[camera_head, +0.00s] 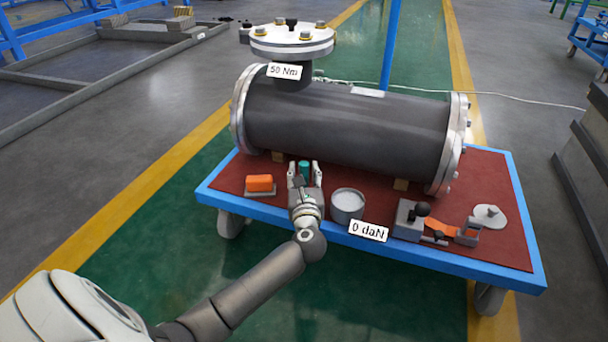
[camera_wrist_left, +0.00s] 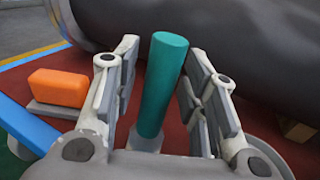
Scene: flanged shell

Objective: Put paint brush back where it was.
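A teal upright cylinder (camera_head: 304,168), apparently the handle of the paint brush, stands on the red table top in front of the dark shell. In the left wrist view the teal handle (camera_wrist_left: 163,85) leans slightly, with a grey piece at its base; no bristles show. My left gripper (camera_head: 304,174) is at the table's front, its fingers on both sides of the handle. In the left wrist view the fingers (camera_wrist_left: 163,60) are apart, with gaps visible beside the handle, so it is around it but not closed on it. My right gripper is not in view.
The flanged shell (camera_head: 350,125) lies just behind. An orange block on a grey plate (camera_head: 259,184) is left of the gripper. A round grey tin (camera_head: 347,205) is close on its right. A grey clamp-like device (camera_head: 410,220) and a pale disc (camera_head: 490,217) lie further right.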

